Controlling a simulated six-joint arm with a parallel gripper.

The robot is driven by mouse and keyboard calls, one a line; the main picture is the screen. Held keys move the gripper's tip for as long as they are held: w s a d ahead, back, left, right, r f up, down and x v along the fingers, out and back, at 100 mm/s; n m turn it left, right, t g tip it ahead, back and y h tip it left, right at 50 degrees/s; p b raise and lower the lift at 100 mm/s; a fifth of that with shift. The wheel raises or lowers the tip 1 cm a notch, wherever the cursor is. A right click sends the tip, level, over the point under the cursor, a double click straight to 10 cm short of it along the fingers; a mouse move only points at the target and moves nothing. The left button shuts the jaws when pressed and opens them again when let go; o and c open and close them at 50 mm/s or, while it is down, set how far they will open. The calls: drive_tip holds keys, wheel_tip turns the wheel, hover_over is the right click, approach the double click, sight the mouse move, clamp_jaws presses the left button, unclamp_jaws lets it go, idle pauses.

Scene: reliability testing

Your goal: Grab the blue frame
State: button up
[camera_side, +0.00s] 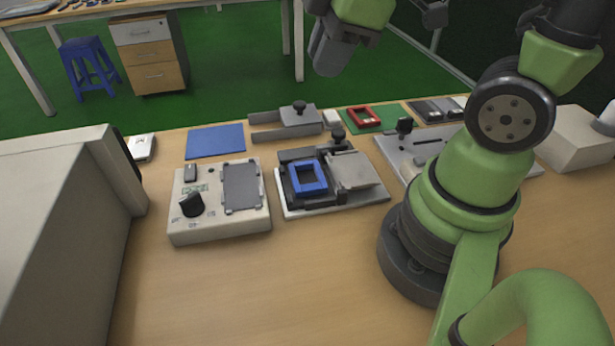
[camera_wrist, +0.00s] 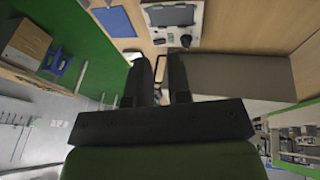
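The blue frame (camera_side: 294,186) is a small square ring. In the side view it sits in a black fixture (camera_side: 340,198) on a light base plate, left of the fixture's grey metal plate (camera_side: 354,169). My gripper (camera_side: 328,60) is high above the back edge of the table, well apart from the frame. In the wrist view my gripper (camera_wrist: 162,62) shows two dark fingers with a gap between them and nothing held. I cannot make out the blue frame in the wrist view.
A tester box (camera_side: 220,222) with a black knob stands left of the fixture; it also shows in the wrist view (camera_wrist: 172,38). Behind lie a blue mat (camera_side: 215,140), a grey forked part (camera_side: 290,122) and a red frame (camera_side: 363,117). A large grey box (camera_side: 60,220) fills the left.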

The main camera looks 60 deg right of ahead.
wheel_tip(320, 180, down, 7)
drive_tip(key=w+d+n+g, duration=0.2)
drive_tip(key=w+d+n, duration=0.1)
drive_tip(key=n, duration=0.7)
drive_tip(key=n+g, duration=0.2)
drive_tip(key=n, duration=0.6)
approach(319, 170)
drive_tip(key=shift+a+f, duration=0.2)
drive_tip(key=shift+f, duration=4.3)
drive_tip(key=shift+c, duration=0.2)
clamp_jaws()
